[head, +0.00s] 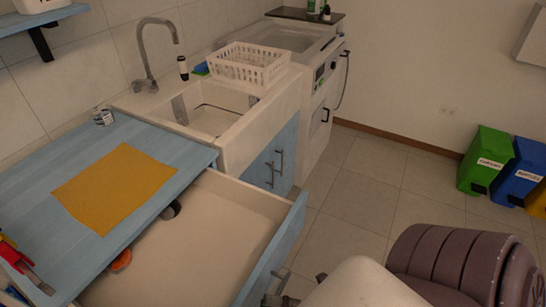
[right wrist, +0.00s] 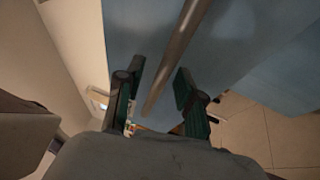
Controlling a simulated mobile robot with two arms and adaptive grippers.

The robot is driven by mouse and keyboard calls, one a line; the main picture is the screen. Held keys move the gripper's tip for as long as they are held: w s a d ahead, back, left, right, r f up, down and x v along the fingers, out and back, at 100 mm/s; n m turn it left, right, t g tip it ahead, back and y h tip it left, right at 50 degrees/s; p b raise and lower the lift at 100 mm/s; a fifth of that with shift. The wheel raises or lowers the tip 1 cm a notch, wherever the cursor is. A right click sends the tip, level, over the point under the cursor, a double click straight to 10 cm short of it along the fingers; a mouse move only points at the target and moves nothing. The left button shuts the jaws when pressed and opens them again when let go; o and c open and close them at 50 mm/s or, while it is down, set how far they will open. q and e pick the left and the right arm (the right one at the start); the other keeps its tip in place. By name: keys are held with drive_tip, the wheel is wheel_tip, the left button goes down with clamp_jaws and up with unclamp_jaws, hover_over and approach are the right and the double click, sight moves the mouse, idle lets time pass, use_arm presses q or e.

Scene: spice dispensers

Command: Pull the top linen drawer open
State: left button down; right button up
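The top drawer (head: 190,250) under the blue counter stands well open in the head view, with its pale inside showing. Its blue front (head: 283,245) faces right. The metal bar handle (right wrist: 178,50) crosses the right wrist view and runs between the two fingers of my right gripper (right wrist: 160,85). The fingers are apart, with a gap visible on each side of the bar. In the head view my right gripper (head: 280,290) is at the drawer front, largely hidden by my arm. My left gripper is not in view.
An orange cloth (head: 115,188) lies on the counter (head: 60,165). A dark item (head: 171,210) and an orange round item (head: 121,261) are in the drawer. A sink (head: 205,118) and a white basket (head: 248,65) are behind. Bins (head: 487,160) stand right; the tiled floor between is clear.

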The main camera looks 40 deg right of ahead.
drive_tip(key=v, duration=1.2)
drive_tip(key=shift+f, duration=0.1)
